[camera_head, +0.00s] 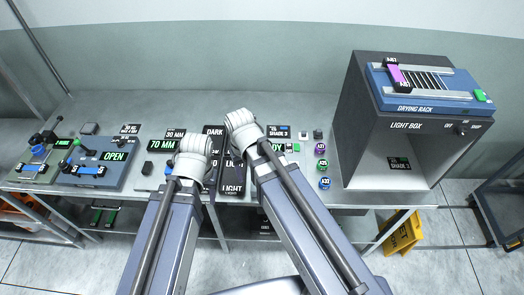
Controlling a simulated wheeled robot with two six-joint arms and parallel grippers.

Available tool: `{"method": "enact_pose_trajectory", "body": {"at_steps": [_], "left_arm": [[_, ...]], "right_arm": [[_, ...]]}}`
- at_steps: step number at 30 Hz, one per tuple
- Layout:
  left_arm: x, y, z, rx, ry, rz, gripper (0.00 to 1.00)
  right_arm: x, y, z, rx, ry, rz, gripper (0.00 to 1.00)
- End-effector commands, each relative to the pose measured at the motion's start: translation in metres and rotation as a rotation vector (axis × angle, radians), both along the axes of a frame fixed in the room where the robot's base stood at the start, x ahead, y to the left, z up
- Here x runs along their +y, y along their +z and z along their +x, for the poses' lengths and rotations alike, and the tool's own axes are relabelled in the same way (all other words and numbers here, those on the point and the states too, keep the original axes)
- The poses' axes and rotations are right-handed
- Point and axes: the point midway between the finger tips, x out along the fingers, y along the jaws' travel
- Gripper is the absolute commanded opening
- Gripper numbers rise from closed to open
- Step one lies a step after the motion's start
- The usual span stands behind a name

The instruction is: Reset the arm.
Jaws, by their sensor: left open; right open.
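My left gripper (193,150) is over the middle of the workbench (290,193), at the end of my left arm, just left of the panels marked DARK and LIGHT. My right gripper (240,124) is a little further right and further back, above the right side of those panels. Both look white and rounded from behind, and their fingertips are hard to make out. I see nothing held in either one. The dark panel marked LIGHT (233,186) lies between the two arms and is partly covered by them.
A grey light box (364,127) stands at the right with a blue drying rack (424,98) on top. A blue device marked OPEN (103,172) sits at the left. Small coloured pieces (321,164) lie left of the light box. A yellow object (403,236) stands on the floor.

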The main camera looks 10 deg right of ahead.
Motion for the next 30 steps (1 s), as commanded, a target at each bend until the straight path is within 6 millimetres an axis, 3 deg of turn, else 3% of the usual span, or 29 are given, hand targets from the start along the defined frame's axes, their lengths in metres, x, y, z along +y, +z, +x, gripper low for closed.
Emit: {"method": "enact_pose_trajectory", "body": {"at_steps": [1,6,18,23,30], "left_arm": [[0.000,0.000,0.000,0.000,0.000,0.000,0.50],[0.000,0.000,0.000,0.000,0.000,0.000,0.50],[0.000,-0.004,0.000,0.000,-0.001,0.000,0.50],[0.000,-0.028,0.000,0.000,-0.002,0.000,0.50],[0.000,-0.081,0.000,0.000,-0.008,0.002,0.50]], "right_arm": [[0.010,0.000,-0.024,0.005,0.068,-0.012,0.59],[0.026,0.001,-0.053,0.017,0.203,-0.034,0.59],[0.028,-0.003,-0.054,0.020,0.220,-0.038,0.59],[0.028,-0.027,-0.054,0.020,0.221,-0.037,0.59],[0.028,-0.081,-0.053,0.020,0.226,-0.038,0.59]]}}
